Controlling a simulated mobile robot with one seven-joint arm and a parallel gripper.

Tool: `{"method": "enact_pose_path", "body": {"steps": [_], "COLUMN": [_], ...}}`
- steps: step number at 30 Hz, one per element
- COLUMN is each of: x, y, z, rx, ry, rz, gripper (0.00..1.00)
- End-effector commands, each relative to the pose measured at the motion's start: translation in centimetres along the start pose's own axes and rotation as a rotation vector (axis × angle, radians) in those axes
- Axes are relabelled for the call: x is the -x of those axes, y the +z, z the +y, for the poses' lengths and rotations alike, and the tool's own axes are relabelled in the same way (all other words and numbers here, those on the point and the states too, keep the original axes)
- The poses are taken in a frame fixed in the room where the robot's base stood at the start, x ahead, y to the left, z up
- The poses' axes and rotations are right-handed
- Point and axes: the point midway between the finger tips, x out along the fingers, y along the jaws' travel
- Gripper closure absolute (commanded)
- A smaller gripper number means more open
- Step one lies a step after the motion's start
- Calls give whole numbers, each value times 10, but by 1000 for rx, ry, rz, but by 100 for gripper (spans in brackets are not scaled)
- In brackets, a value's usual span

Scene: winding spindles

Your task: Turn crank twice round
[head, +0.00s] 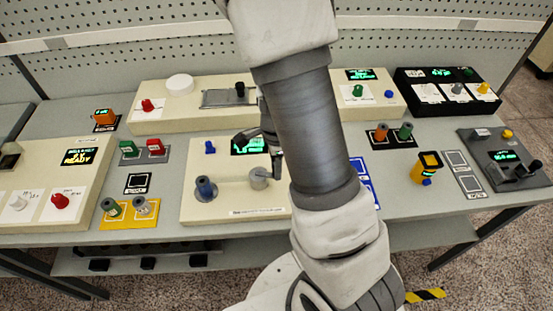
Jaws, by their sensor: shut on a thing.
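A cream winding panel (230,210) stands on the table at the middle. A blue-topped spindle (205,188) stands on a grey disc at its left. A grey round crank hub (259,179) sits to the right, partly beside my arm. My gripper (275,165) is just above and to the right of the hub, pointing down, and is shut on the crank; its grip is mostly hidden by my arm. A small green-lit display (249,146) and a blue knob (210,147) are at the panel's back; the display is partly covered.
Another cream panel (165,125) with knobs stands behind. A yellow mat (130,222) with two spools lies to the left. An orange-yellow block (427,165) stands to the right, and a dark grey lever box (500,160) at far right. The bare table right of my arm has some room.

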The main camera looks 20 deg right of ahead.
Motion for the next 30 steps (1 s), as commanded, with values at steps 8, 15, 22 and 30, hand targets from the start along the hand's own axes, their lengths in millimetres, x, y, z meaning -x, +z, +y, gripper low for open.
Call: {"method": "enact_pose_path", "body": {"steps": [8,15,22,30], "x": [2,1,1,0], "y": [2,3,3,3], "z": [4,4,4,5], "rx": [-92,-111,-111,-110], "ry": [-1,-1,-1,0], "rz": [-1,-2,-2,-2], "gripper": [100,100,100,43]}}
